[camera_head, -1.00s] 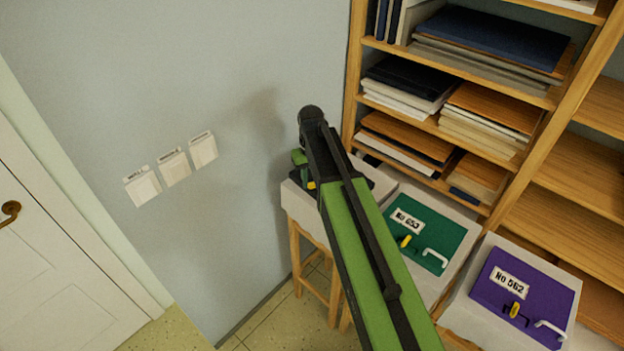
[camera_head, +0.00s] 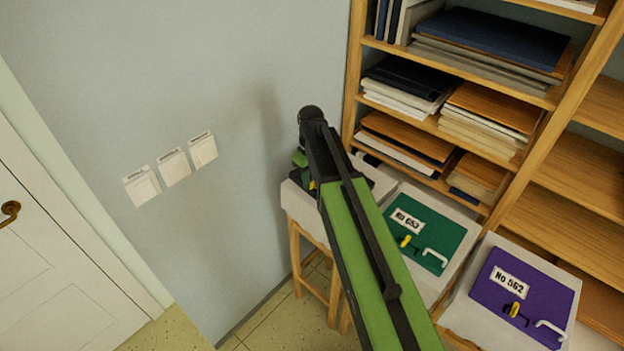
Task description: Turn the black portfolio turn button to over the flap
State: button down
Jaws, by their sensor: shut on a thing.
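My gripper (camera_head: 303,172) is at the far end of my green and black arm, low over the left grey stand. Only part of it shows, and its fingertips are mostly hidden behind the arm. It is shut on what appears to be the black portfolio's turn button, with a small bit of yellow showing there. The black portfolio is almost wholly hidden behind my gripper and arm. I cannot tell the button's angle or whether it lies over the flap.
A green portfolio (camera_head: 433,226) and a purple portfolio (camera_head: 540,294), each with a yellow button and white handle, lie on the stands to the right. A wooden shelf (camera_head: 520,180) stands behind. The wall with several white switches (camera_head: 173,167) is close on the left.

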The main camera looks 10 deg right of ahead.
jog(key=c, duration=1.1)
grip_release()
notch_tip(320, 180, up, 17)
jog(key=p, duration=1.7)
jog(key=shift+r, duration=0.2)
